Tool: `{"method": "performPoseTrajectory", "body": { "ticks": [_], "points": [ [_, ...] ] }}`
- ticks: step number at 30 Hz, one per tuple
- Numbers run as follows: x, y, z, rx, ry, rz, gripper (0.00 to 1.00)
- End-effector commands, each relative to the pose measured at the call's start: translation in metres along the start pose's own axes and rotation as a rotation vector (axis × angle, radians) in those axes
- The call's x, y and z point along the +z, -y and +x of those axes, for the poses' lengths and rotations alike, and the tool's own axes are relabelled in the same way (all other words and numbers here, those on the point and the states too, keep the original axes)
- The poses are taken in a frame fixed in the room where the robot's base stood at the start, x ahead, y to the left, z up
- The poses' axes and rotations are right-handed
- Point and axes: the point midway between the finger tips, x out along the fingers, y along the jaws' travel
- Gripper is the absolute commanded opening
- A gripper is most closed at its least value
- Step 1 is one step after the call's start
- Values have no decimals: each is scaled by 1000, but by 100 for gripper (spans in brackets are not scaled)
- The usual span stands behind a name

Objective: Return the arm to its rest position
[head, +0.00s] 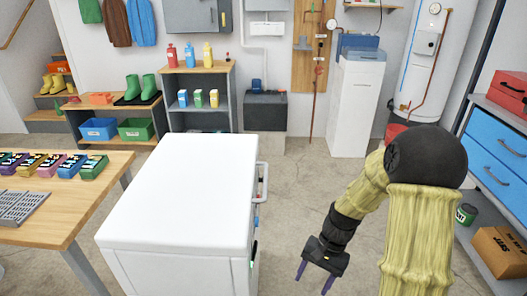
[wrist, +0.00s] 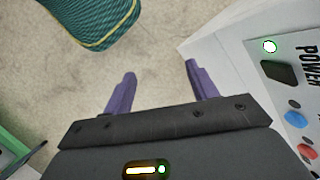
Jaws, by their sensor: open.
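My gripper (head: 315,281) hangs at the end of my bent arm in the head view, to the right of the white chest-like appliance (head: 185,190) and above the concrete floor. Its two purple fingers are spread apart with nothing between them. In the wrist view the open fingers of my gripper (wrist: 160,85) point toward bare floor. The side panel of the white appliance (wrist: 285,85), with a green light, a switch and the word POWER, is close on the right there.
A wooden table (head: 45,212) with several coloured packs stands at left. A blue-drawer cabinet (head: 493,145) and a cardboard box (head: 503,250) are at right. A teal woven thing (wrist: 90,18) lies at the wrist view's top. Floor in the middle (head: 295,195) is clear.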

Motion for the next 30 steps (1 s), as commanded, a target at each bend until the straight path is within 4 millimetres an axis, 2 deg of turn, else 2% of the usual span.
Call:
{"method": "performPoseTrajectory", "body": {
  "ticks": [9,15,23,24,30],
  "points": [
    [40,-19,-45,130,-314,-256,58],
    [59,-27,-62,169,-450,-378,58],
    [80,-33,-76,194,-578,-499,58],
    [83,-31,-86,195,-577,-499,58],
    [93,-27,-112,194,-573,-495,58]
  ]
}}
